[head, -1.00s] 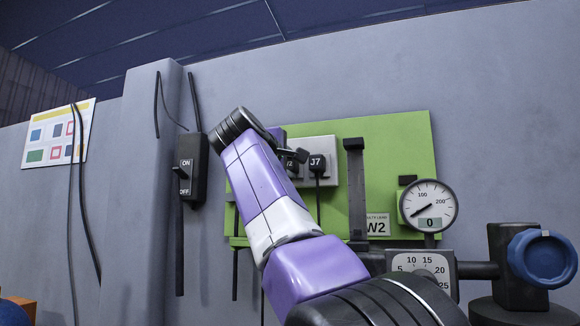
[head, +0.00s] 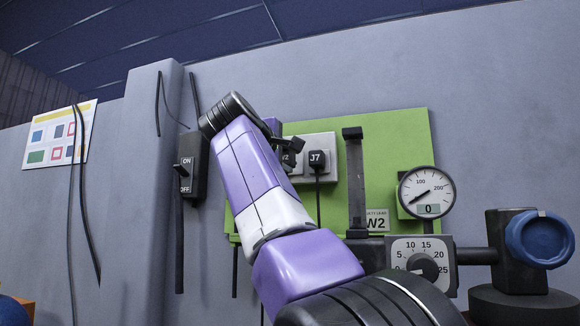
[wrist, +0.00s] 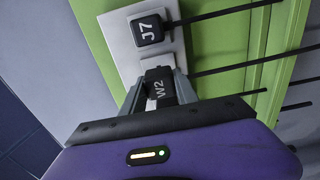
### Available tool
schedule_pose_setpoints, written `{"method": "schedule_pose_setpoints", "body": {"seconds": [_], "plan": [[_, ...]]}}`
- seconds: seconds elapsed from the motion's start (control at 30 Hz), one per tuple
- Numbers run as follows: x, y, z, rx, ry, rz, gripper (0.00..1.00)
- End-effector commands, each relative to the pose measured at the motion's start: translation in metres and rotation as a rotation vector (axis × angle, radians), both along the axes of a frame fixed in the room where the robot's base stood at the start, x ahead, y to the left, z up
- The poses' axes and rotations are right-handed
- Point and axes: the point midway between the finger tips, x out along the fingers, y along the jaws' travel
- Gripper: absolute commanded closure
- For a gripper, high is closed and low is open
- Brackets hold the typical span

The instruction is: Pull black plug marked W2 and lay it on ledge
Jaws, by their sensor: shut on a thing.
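The black plug marked W2 (wrist: 159,88) sits between my gripper's fingers in the wrist view, beside the white socket plate (wrist: 117,33). In the head view the plug (head: 289,159) is partly hidden by my arm. My gripper (wrist: 157,93) is shut on the plug; its fingers flank the plug's sides. I cannot tell whether the plug is still seated in the plate. A green ledge (head: 235,239) runs along the bottom of the green panel (head: 390,140), mostly hidden behind my arm; it also shows in the wrist view (wrist: 284,40).
A second black plug, J7 (head: 317,158), sits right of W2 with its cable hanging down. A dark upright post (head: 355,185), a gauge (head: 427,192), a dial box (head: 420,262) and a blue knob (head: 540,239) stand to the right. An ON/OFF switch box (head: 193,166) is on the left.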

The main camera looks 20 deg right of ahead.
Motion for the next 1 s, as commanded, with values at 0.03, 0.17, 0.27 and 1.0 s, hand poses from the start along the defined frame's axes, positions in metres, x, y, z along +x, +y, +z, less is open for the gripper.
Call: {"method": "schedule_pose_setpoints", "body": {"seconds": [0.03, 0.17, 0.27, 1.0], "plan": [[-0.002, 0.002, -0.001, 0.000, -0.002, 0.001, 1.00], [-0.006, 0.004, -0.001, -0.001, -0.001, 0.001, 1.00], [-0.009, 0.006, -0.001, -0.001, -0.001, 0.000, 1.00], [-0.027, 0.019, 0.000, -0.001, -0.001, 0.000, 1.00]]}}
